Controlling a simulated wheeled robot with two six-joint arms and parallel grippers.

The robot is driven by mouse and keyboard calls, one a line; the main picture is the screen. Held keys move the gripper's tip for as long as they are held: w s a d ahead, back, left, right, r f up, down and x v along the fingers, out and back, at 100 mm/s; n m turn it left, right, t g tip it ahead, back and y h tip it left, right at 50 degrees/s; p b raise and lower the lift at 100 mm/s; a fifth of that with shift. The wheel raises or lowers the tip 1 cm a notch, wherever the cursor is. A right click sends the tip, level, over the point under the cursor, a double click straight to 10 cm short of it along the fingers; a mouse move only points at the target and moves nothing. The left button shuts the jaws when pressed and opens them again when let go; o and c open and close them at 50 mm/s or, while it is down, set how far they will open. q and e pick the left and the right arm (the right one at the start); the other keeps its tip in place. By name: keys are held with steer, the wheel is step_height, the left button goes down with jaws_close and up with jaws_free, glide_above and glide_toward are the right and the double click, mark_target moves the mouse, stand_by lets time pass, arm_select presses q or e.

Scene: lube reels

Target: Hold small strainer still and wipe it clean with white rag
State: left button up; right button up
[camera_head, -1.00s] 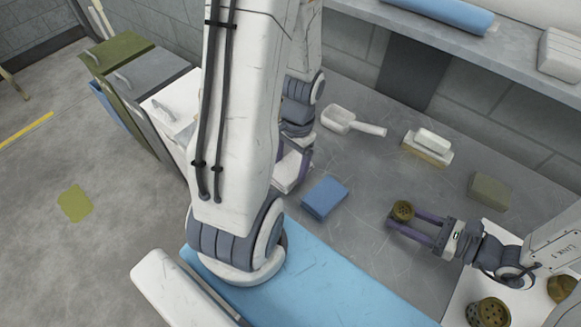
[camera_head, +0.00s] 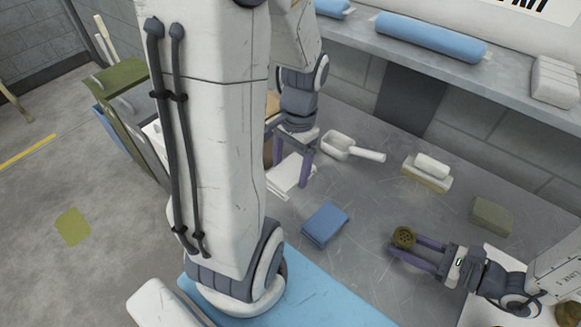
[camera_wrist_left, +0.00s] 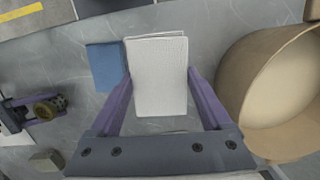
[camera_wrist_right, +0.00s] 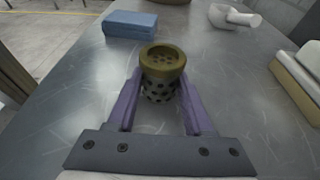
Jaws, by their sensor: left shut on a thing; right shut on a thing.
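The small strainer (camera_head: 404,236), brassy with a perforated dark body, is in my right gripper (camera_head: 406,246) above the grey table. In the right wrist view the small strainer (camera_wrist_right: 162,70) stands upright between the fingers (camera_wrist_right: 160,92), rim up. The white rag (camera_wrist_left: 158,80), a folded rectangle, is between the fingers of my left gripper (camera_wrist_left: 158,88). In the head view the white rag (camera_head: 288,176) is partly hidden by my left arm, with the left gripper (camera_head: 290,172) on it. The rag and strainer are apart, with the blue folded cloth (camera_head: 324,225) between them in the head view.
A tan round tub (camera_wrist_left: 232,85) is close beside my left gripper. A white scoop (camera_head: 345,148), a white-topped block (camera_head: 428,172) and an olive sponge (camera_head: 491,215) lie toward the back. A blue mat (camera_head: 310,300) lies at the front. The table between cloth and strainer is clear.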

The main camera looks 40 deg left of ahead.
arm_select(q)
steer(key=w+d, duration=0.4)
steer(key=d, duration=0.2)
steer(key=r, duration=0.2)
glide_above(396, 231)
steer(key=shift+w+f+n, duration=0.15)
steer(key=shift+w+n, duration=0.1)
steer(key=shift+n, duration=0.15)
steer(key=shift+f, duration=2.5)
steer(key=shift+f, duration=0.4)
steer(key=shift+w, duration=0.1)
